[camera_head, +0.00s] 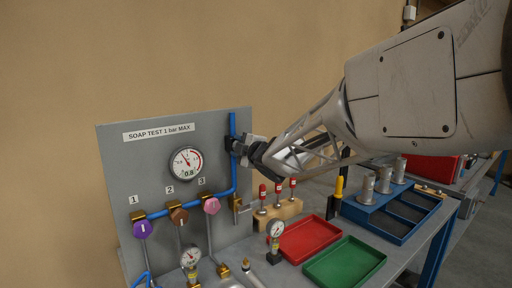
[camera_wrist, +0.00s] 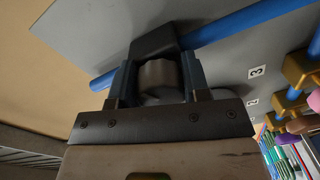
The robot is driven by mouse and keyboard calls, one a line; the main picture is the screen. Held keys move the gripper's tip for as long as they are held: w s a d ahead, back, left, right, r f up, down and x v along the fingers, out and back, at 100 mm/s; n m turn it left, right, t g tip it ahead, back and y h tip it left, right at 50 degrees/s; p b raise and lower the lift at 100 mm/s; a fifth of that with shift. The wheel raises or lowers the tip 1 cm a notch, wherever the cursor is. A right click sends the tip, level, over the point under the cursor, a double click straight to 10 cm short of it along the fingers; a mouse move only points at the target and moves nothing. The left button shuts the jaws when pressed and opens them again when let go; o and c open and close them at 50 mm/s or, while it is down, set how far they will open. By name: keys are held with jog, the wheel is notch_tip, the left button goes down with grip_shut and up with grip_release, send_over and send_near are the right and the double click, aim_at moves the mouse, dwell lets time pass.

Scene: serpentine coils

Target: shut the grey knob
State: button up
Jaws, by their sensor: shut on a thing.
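The grey knob (camera_wrist: 158,74) sits between the two fingers of my gripper (camera_wrist: 158,86) in the wrist view, with a finger on either side. My gripper is shut on it. Behind the knob is a dark block (camera_wrist: 153,40) on the blue pipe (camera_wrist: 225,27). In the head view my gripper (camera_head: 251,149) is at the right part of the grey panel (camera_head: 120,180), by the upright stretch of blue pipe (camera_head: 233,123). I cannot tell the knob's turn angle; my gripper hides much of it.
Purple (camera_head: 143,229), brown (camera_head: 179,216) and pink (camera_head: 212,206) knobs sit on the panel, left of my gripper. A dial gauge (camera_head: 186,164) is above them. Red-topped tools in a wooden block (camera_head: 278,214), a red tray (camera_head: 309,238) and a green tray (camera_head: 345,262) are below my arm.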

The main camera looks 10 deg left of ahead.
jog(key=n, duration=1.2)
jog(key=shift+t, duration=0.3)
dwell(0.3)
jog(key=o, duration=0.9)
jog(key=shift+s, duration=0.1)
jog(key=shift+v, duration=3.85)
jog(key=shift+r, duration=0.1)
